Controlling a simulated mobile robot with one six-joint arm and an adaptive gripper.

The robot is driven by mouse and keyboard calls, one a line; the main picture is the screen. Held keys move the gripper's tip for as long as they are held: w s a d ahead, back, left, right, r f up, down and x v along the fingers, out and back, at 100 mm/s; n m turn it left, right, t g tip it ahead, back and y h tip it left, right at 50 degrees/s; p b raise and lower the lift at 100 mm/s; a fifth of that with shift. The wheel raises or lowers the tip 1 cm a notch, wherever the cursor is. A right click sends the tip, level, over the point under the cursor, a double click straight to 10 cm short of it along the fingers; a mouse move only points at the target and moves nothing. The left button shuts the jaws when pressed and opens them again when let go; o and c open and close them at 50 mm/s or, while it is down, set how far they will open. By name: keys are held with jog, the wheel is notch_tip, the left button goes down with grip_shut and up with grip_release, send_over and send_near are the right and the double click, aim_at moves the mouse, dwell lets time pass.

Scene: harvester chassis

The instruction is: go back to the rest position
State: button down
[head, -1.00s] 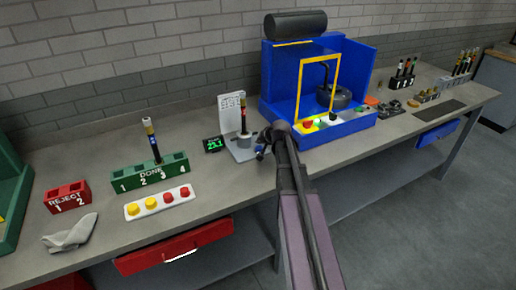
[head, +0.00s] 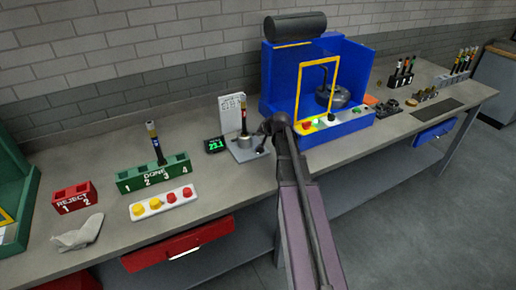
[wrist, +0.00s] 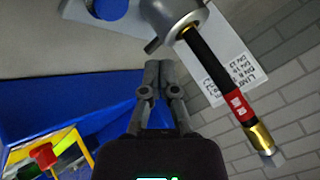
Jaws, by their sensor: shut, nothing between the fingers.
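My gripper (wrist: 158,72) is shut with its fingertips together and nothing between them. In the head view my gripper (head: 262,149) hangs just right of the grey stand (head: 240,156), small and partly hidden by my arm. A dark tube (head: 243,122) with a red band stands upright in the stand. In the wrist view the tube (wrist: 215,75) has a red band and a gold end. It is to the right of my fingers and apart from them.
A blue booth (head: 350,125) with a yellow frame stands right of my arm. A green DONE rack (head: 130,181) holding one tube, a button strip (head: 160,203) and a red REJECT rack (head: 72,198) are at left. A small display (head: 215,145) sits beside the stand.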

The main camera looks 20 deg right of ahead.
dwell(0.5)
jog(key=s+a+f+n+g, duration=0.1)
jog(key=s+a, duration=0.2)
jog(key=a, duration=0.1)
jog(key=s+a+f+n+g, duration=0.1)
jog(key=s+a+g, duration=0.1)
jog(key=s+a, duration=0.2)
jog(key=s+a+f+n+g, duration=0.1)
jog(key=s+a, duration=0.2)
jog(key=a, duration=0.3)
jog(key=shift+s+a+f+n+y, duration=0.15)
jog(key=shift+s+f+n+y, duration=0.05)
jog(key=shift+f+n+y, duration=0.2)
jog(key=shift+s+a+f+n+g+h, duration=0.35)
jog(key=shift+s+a+n+g, duration=0.4)
jog(key=shift+s+a, duration=1.25)
jog(key=shift+s+a+f+n+g+h, duration=0.4)
jog(key=shift+s+a+g, duration=0.6)
jog(key=shift+s, duration=2)
jog(key=shift+s+a+f+n+g+h, duration=0.2)
jog(key=shift+s+a+n+g, duration=0.55)
jog(key=shift+s+a, duration=1.25)
